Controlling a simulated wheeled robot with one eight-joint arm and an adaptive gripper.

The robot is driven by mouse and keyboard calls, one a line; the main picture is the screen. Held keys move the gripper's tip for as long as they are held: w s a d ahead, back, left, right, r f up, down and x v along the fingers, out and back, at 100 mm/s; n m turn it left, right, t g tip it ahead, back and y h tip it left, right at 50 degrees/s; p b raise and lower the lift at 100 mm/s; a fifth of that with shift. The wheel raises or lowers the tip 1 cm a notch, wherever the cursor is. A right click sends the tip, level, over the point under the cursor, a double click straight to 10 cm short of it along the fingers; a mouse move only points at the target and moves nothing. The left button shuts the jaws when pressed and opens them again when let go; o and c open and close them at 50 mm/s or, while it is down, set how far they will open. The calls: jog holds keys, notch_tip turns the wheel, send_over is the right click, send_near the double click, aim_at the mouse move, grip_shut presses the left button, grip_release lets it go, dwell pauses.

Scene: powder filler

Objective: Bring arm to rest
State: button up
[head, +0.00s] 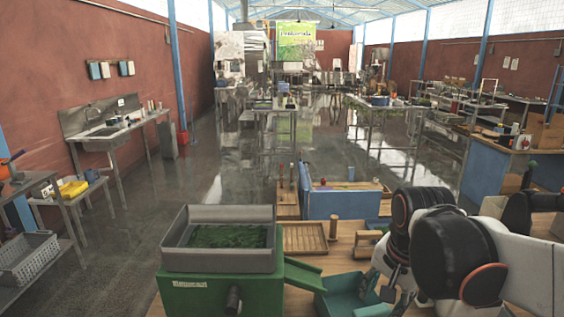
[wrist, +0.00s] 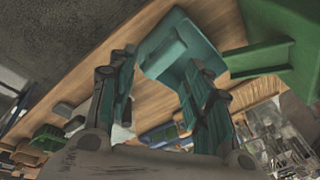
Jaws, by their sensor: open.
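My gripper (wrist: 160,68) is open, with its two fingers apart and nothing held between them in the wrist view. In the head view my gripper (head: 388,296) hangs at the lower right, beside a teal open box (head: 343,296) on the wooden table. The teal box (wrist: 172,48) also shows beyond the fingertips in the wrist view. I cannot tell whether a finger touches it. My black and white arm fills the right foreground of the head view and hides part of the table.
A green powder filler (head: 222,293) with a grey hopper (head: 218,262) of green material stands left of the box; its green chute (head: 303,274) slopes towards the box. Open floor is at left.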

jog(key=s+a+f+n+t+b, duration=0.1)
jog(key=s+f+n+t+b, duration=0.3)
jog(key=s+n, duration=0.5)
jog(key=shift+f+n+b, duration=0.3)
jog(key=shift+n+b, duration=0.1)
